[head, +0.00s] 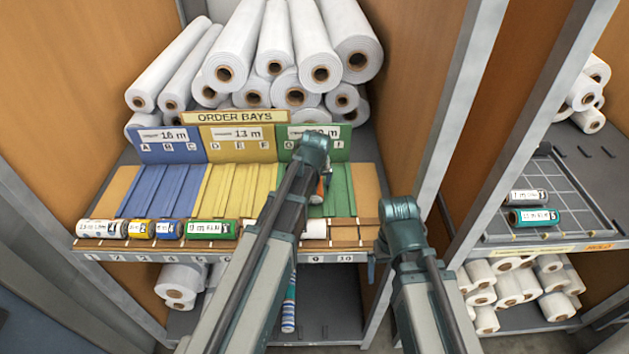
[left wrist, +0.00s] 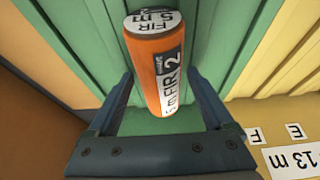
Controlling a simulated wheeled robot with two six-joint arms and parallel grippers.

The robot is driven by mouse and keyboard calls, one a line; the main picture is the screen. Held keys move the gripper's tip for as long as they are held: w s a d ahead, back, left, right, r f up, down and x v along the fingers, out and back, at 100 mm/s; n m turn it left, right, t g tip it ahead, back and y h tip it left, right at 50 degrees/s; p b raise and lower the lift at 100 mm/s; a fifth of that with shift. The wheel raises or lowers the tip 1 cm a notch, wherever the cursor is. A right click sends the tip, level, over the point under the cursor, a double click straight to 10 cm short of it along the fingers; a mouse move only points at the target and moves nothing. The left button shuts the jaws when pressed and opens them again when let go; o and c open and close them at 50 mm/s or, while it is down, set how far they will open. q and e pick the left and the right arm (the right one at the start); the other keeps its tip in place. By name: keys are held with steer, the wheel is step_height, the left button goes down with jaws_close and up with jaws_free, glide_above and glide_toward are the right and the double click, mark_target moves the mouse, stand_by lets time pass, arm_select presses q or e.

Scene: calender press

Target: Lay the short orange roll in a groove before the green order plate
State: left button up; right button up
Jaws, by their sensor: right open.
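The short orange roll (left wrist: 150,65), with white labels reading "5 m FIR" and "2", sits between the fingers of my left gripper (left wrist: 162,78) in the left wrist view. In the head view, my left arm hides most of the roll (head: 320,187). The green order plate (head: 340,150) stands behind the green grooves (head: 340,190), its label partly covered by my arm. My right gripper (head: 373,268) is open, near the shelf's front right edge.
Blue grooves (head: 155,190) and yellow grooves (head: 225,190) lie left of the green ones. A numbered front rack (head: 345,232) holds several short rolls. Large white rolls (head: 290,50) are stacked behind. A side shelf (head: 545,190) at right holds two small rolls.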

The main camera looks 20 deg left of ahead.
arm_select(q)
steer(key=shift+o, duration=0.2)
steer(key=shift+r, duration=0.15)
steer(key=shift+s+r+p, duration=0.15)
steer(key=shift+r+p, duration=0.35)
steer(key=shift+p, duration=0.15)
steer(key=p+v, duration=1)
steer(key=v, duration=0.1)
steer(key=shift+d+f, duration=0.1)
steer(key=shift+f, duration=0.1)
steer(key=b+x, duration=1.1)
steer(key=x, duration=0.1)
steer(key=shift+r, duration=0.1)
